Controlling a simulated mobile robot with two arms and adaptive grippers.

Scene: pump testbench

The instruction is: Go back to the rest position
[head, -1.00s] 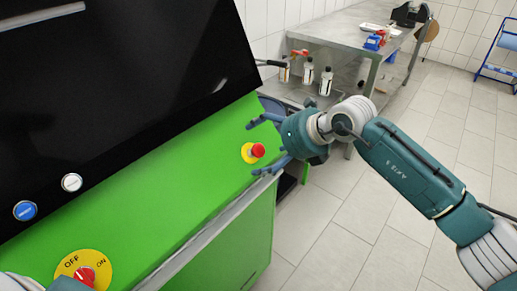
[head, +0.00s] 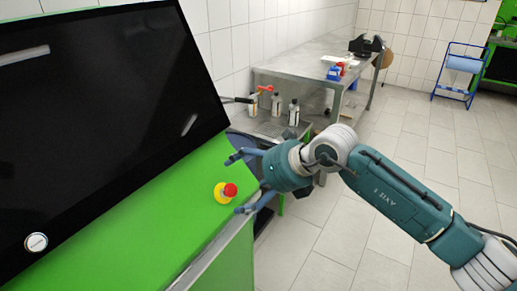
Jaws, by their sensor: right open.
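My right gripper (head: 238,182) is open and empty. Its fingers point left, above the right edge of the green testbench (head: 165,215). The red emergency stop button (head: 230,190) on its yellow base sits on the bench's sloped top, just left of the fingers. I cannot tell from this view how high the fingers are above it. My right arm comes in from the lower right. My left gripper is not in view.
A large black screen (head: 100,110) stands on the bench, with a white button (head: 36,242) at its lower left. Behind, a metal table (head: 310,68) holds red and blue items, and bottles (head: 293,112) stand below it. The tiled floor (head: 420,130) at right is clear. A blue rack (head: 457,75) stands far back.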

